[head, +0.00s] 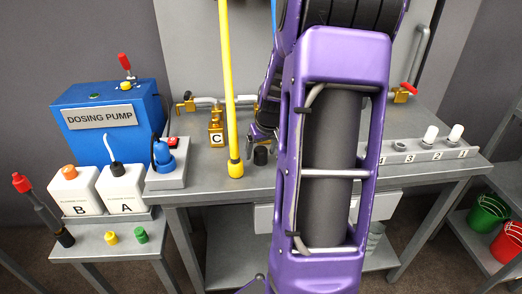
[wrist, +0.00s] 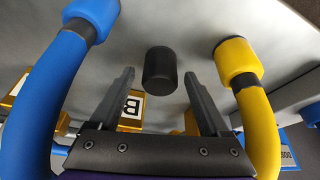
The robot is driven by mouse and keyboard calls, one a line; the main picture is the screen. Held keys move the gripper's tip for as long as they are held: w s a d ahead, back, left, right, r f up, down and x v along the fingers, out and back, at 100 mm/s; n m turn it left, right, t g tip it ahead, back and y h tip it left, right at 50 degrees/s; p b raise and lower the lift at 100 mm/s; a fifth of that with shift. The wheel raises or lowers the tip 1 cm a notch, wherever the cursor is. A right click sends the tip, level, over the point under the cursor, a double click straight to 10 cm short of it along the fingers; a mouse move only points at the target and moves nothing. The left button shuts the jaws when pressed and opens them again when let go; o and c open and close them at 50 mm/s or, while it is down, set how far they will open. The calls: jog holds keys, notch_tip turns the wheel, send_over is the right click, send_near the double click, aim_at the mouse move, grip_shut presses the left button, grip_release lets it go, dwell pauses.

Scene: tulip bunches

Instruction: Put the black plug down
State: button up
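The black plug (head: 260,155) is a short dark cylinder at the grey bench top, just below my gripper (head: 262,134) in the head view. In the wrist view the plug (wrist: 160,70) shows between and a little beyond the fingertips of my gripper (wrist: 159,74). The fingers are apart, with a clear gap on each side of the plug, and hold nothing. The plug appears to stand on the bench (head: 215,183). My purple arm hides part of the bench behind it in the head view.
A yellow hose (head: 230,100) hangs left of my gripper; in the wrist view a blue hose (wrist: 47,80) and the yellow one flank the fingers. A brass valve marked C (head: 217,139) is behind. A blue dosing pump (head: 110,110) stands left, a numbered rack (head: 425,155) right.

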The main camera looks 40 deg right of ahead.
jog(key=shift+s+r, duration=0.1)
jog(key=shift+r, duration=0.4)
jog(key=p+v, duration=0.2)
jog(key=v, duration=0.9)
jog(key=shift+s+a+r, duration=0.1)
jog(key=shift+s+a, duration=0.05)
